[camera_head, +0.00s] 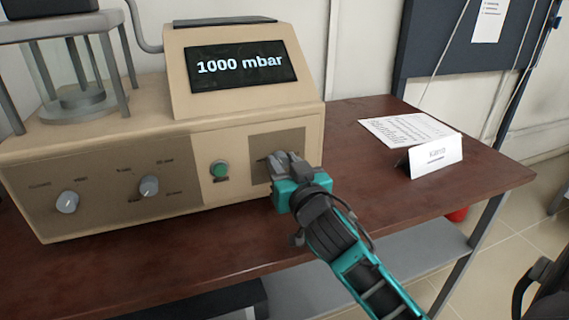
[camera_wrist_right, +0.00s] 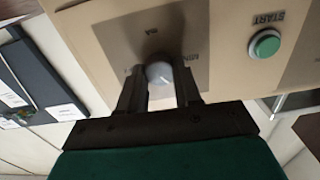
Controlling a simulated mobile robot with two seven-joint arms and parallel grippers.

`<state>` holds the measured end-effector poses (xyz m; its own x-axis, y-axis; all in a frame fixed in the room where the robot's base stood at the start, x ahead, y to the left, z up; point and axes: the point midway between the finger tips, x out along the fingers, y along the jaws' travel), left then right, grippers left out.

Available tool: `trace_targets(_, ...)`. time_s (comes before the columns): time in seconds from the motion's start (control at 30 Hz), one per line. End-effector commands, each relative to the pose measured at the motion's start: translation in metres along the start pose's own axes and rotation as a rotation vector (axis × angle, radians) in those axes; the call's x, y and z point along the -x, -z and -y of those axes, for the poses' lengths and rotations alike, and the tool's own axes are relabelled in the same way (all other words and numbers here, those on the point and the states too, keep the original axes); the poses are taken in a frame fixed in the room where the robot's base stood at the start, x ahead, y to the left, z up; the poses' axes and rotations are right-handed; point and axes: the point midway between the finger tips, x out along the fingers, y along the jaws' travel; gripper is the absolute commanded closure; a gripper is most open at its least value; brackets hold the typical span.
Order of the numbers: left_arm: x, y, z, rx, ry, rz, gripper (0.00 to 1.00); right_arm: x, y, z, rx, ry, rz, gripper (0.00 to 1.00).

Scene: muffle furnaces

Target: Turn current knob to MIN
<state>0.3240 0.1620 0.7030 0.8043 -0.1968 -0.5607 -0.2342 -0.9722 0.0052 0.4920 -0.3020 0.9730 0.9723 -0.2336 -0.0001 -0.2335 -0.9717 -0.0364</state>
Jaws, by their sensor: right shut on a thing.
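The current knob (camera_wrist_right: 160,73) is a light grey round knob on the brown panel at the right end of the beige machine (camera_head: 262,139). My right gripper (camera_head: 279,160) is at this panel and hides the knob in the head view. In the right wrist view my right gripper (camera_wrist_right: 159,92) has one finger on each side of the knob and is shut on it. Labels by the knob are upside down there, and one seems to read MIN. My left gripper is not in view.
A green START button (camera_head: 219,169) sits left of my right gripper. Two more grey knobs (camera_head: 67,202) (camera_head: 149,186) are further left. The display (camera_head: 241,66) reads 1000 mbar. Papers (camera_head: 410,129) and a folded card (camera_head: 436,156) lie on the wooden table (camera_head: 470,190) at right.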

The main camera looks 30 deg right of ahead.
Motion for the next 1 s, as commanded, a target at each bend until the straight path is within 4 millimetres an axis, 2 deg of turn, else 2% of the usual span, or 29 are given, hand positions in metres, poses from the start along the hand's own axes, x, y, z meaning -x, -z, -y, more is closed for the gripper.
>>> trace_targets(0.27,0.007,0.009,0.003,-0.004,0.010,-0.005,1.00,0.000,0.003,0.001,0.155,0.000,0.003,0.97)
trace_targets(0.67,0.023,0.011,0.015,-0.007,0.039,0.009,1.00,0.000,0.003,0.002,0.526,0.000,0.003,0.97)
trace_targets(1.0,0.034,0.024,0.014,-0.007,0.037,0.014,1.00,0.000,0.001,0.002,0.817,0.001,0.001,0.97)
